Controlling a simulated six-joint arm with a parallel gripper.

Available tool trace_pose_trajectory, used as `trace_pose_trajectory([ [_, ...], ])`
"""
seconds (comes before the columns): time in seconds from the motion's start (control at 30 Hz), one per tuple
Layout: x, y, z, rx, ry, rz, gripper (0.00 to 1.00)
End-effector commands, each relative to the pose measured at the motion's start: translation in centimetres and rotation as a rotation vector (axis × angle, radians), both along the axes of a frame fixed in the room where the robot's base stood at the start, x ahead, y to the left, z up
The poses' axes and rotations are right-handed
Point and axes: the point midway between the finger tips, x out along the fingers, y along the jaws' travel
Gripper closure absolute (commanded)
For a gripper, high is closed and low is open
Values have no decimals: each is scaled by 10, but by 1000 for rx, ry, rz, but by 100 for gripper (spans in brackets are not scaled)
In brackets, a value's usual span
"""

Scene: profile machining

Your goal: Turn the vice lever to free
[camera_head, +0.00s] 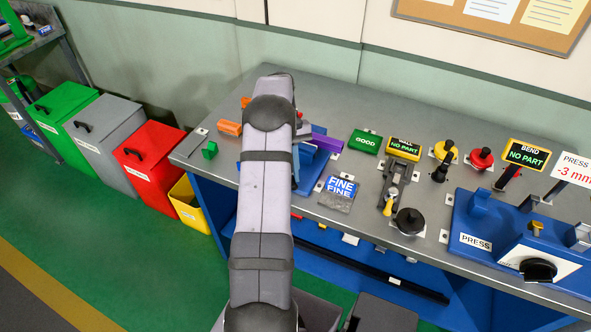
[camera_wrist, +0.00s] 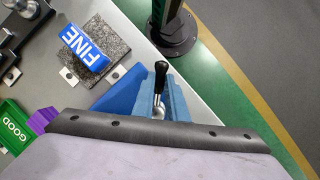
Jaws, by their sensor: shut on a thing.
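In the wrist view, a lever with a black grip (camera_wrist: 160,76) and a bright metal lower end lies between two light-blue blocks. In the head view, my arm covers much of the vice (camera_head: 318,158), and the lever cannot be made out.
Right of the vice are a FINE block (camera_head: 341,186), a green GOOD block (camera_head: 364,141), a small NO PART device (camera_head: 404,150) and a blue press (camera_head: 478,223). A purple piece (camera_head: 327,143) lies behind the vice. A red bin (camera_head: 150,160) and yellow bin (camera_head: 190,205) stand left.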

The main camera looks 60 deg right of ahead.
Motion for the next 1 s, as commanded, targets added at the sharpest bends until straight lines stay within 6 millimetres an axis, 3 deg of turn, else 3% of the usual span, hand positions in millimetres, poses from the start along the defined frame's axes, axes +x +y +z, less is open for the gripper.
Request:
trace_pose_trajectory([
  [0.5,20,9,2,-2,-1,-470,100],
  [1.0,31,9,2,-4,-3,-689,100],
])
